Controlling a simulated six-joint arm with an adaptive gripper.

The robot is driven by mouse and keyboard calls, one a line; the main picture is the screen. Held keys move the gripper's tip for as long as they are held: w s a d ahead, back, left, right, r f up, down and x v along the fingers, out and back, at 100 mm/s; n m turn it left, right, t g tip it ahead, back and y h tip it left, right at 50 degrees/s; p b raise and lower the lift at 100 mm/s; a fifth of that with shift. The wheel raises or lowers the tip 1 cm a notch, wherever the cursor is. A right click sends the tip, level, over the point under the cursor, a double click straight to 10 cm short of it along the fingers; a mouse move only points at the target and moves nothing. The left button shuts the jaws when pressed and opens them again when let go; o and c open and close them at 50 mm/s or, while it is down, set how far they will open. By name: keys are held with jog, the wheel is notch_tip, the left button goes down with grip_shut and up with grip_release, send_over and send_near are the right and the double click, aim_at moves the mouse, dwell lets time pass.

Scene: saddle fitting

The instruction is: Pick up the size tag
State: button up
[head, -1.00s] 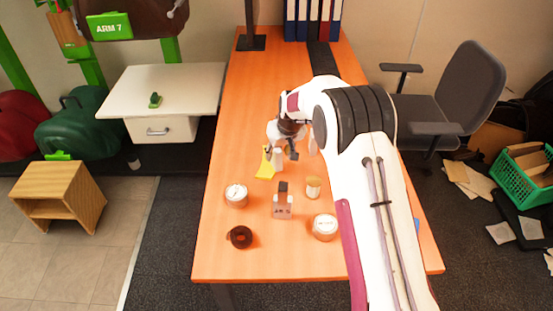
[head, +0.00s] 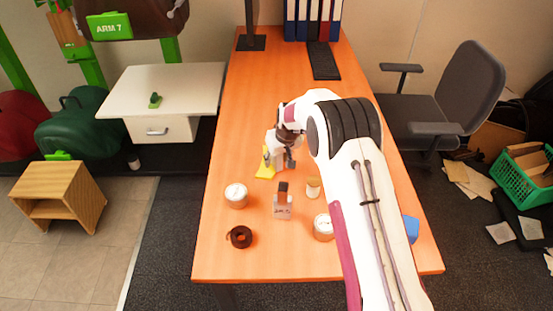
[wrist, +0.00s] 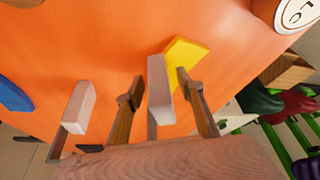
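A flat yellow piece (head: 265,165), the likely size tag, lies on the orange table left of my gripper (head: 280,159). No writing on it is legible. In the wrist view the yellow piece (wrist: 186,53) shows just beyond and beside the pale right fingertip, which partly covers it.
Near my gripper stand a white-topped tin (head: 236,194), a brown-capped clear bottle (head: 282,208), a small jar (head: 313,189) and another tin (head: 322,229). A dark tape roll (head: 240,237) lies in front. A blue item (head: 411,229) is at right.

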jog(key=shift+w+a+f, duration=0.1)
jog(key=shift+w+f, duration=0.1)
jog(key=shift+f, duration=0.25)
grip_shut()
